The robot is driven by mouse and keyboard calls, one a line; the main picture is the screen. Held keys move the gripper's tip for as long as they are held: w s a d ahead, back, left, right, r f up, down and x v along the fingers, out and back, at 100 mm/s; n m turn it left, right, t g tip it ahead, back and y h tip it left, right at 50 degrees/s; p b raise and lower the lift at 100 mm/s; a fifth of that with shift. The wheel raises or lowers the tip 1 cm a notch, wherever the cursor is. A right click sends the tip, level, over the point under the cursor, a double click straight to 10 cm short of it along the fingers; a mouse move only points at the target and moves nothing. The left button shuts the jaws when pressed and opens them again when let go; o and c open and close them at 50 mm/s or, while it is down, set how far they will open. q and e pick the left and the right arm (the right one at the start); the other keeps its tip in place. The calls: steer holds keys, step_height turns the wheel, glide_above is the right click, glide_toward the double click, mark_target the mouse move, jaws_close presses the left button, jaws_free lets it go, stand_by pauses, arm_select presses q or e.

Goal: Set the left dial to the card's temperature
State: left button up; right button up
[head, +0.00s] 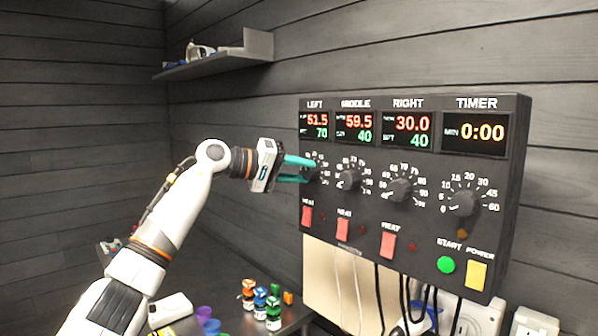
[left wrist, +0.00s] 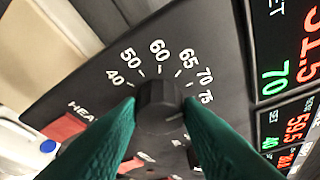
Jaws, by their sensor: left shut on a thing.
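The left dial (left wrist: 158,98) is a dark knob with a scale from 40 to 75 around it. In the head view the knob (head: 313,173) is partly hidden by my left gripper (head: 306,170). My left gripper's two green fingers are shut on the knob, one on each side, as the left wrist view (left wrist: 160,112) shows. The knob's pointer cannot be read clearly. The left display (head: 315,126) shows 51.5 in red and 70 in green. I cannot make out a temperature card. My right gripper is out of view.
The control box (head: 515,150) also carries the middle dial (head: 348,179), the right dial (head: 401,189) and the timer dial (head: 463,202). Red heat switches (head: 307,216) sit just below the dials. Cables hang underneath. Small coloured items (head: 260,300) stand on the bench below.

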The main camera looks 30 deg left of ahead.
arm_select(q)
steer(key=o, duration=1)
steer(key=shift+f, duration=0.1)
steer(key=b+v, duration=0.4)
steer(key=v, duration=0.8)
steer(key=shift+d, duration=0.1)
steer(key=shift+f, duration=0.1)
